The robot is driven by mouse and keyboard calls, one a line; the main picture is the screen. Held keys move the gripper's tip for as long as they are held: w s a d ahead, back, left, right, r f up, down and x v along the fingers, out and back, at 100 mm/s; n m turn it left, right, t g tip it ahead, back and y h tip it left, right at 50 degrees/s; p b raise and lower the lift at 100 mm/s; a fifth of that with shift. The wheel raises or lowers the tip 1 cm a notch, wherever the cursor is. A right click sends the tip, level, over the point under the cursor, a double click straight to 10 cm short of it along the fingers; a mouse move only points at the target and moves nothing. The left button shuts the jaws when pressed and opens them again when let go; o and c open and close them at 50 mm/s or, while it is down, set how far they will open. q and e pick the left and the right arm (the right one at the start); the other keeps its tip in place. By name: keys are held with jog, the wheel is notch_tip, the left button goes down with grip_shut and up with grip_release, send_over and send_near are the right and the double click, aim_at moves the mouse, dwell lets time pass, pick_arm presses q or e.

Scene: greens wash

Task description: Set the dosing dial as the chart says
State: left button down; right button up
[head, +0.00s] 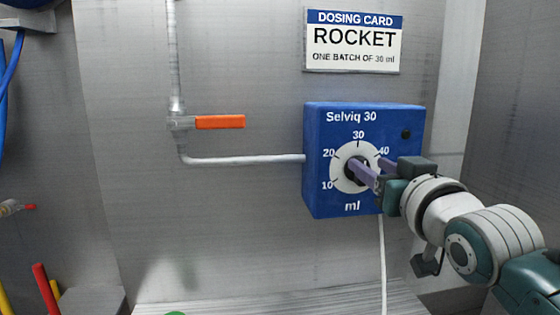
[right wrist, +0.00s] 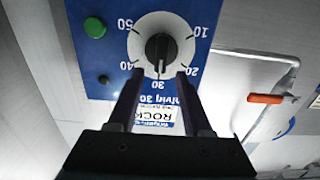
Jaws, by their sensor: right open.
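The dosing card (head: 352,42) on the back wall reads "ROCKET, one batch of 30 ml". Below it is the blue dosing box (head: 325,200), marked "Selviq 30", with a white dial (head: 341,180) numbered in ml. The black dial knob (right wrist: 160,47) shows in the right wrist view, where the picture is upside down; its narrow end appears to point to the 30. My right gripper (head: 371,170) is open in front of the dial. In the right wrist view its fingers (right wrist: 156,78) stand either side of the knob's line, apart from it. The left gripper is out of view.
A green button (right wrist: 95,27) sits on the box beside the dial. A pipe (head: 245,160) with an orange valve lever (head: 220,122) runs into the box's left side. A pale tube (head: 382,265) hangs below it.

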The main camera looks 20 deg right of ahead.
jog(key=shift+x, duration=0.95)
grip_shut()
